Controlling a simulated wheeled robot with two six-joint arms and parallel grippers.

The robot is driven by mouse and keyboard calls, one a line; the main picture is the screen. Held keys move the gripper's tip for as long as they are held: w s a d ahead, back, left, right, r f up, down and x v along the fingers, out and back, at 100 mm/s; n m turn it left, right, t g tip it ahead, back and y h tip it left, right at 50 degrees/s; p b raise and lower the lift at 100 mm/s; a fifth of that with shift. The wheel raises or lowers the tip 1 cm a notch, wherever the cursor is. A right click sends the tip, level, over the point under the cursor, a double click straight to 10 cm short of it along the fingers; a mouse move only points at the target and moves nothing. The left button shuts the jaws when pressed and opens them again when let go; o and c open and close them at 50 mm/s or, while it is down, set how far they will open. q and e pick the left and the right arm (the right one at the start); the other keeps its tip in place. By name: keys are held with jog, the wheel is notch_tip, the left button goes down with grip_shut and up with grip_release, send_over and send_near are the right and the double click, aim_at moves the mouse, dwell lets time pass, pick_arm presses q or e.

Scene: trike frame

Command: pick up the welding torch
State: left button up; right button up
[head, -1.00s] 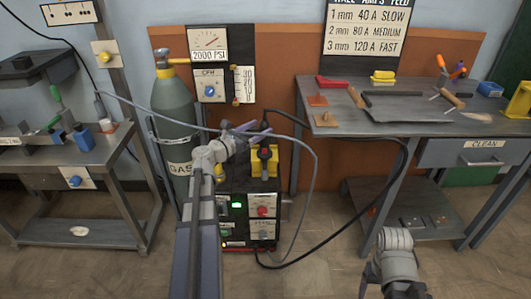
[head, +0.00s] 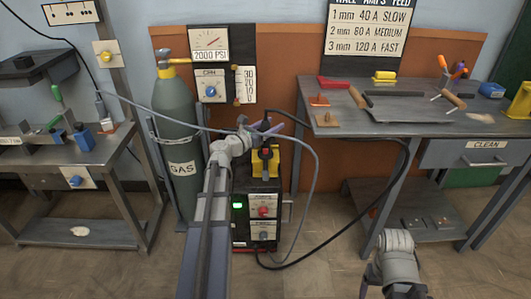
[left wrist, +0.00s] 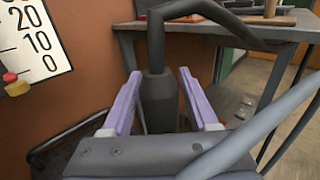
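A dark grey cylinder with a bent black neck or hose on top, which looks like the welding torch (left wrist: 158,102), stands upright in the left wrist view. My left gripper (left wrist: 157,78) is open, with one purple finger on each side of it and small gaps showing. In the head view my left gripper (head: 262,128) is above the welding machine (head: 262,207), and the torch is mostly hidden there by the gripper and cables. My right gripper (head: 388,284) is at the bottom edge, mostly out of frame, and its opening cannot be made out.
A black cable (head: 345,242) and a grey hose (head: 316,170) loop right of the machine. A green gas cylinder (head: 176,130) stands to its left. A workbench (head: 340,122) with tools is at the right, a metal table (head: 108,148) at the left. The floor in front is clear.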

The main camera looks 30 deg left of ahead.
pick_arm(q)
grip_shut()
jog(key=shift+r, duration=0.25)
dwell(0.4)
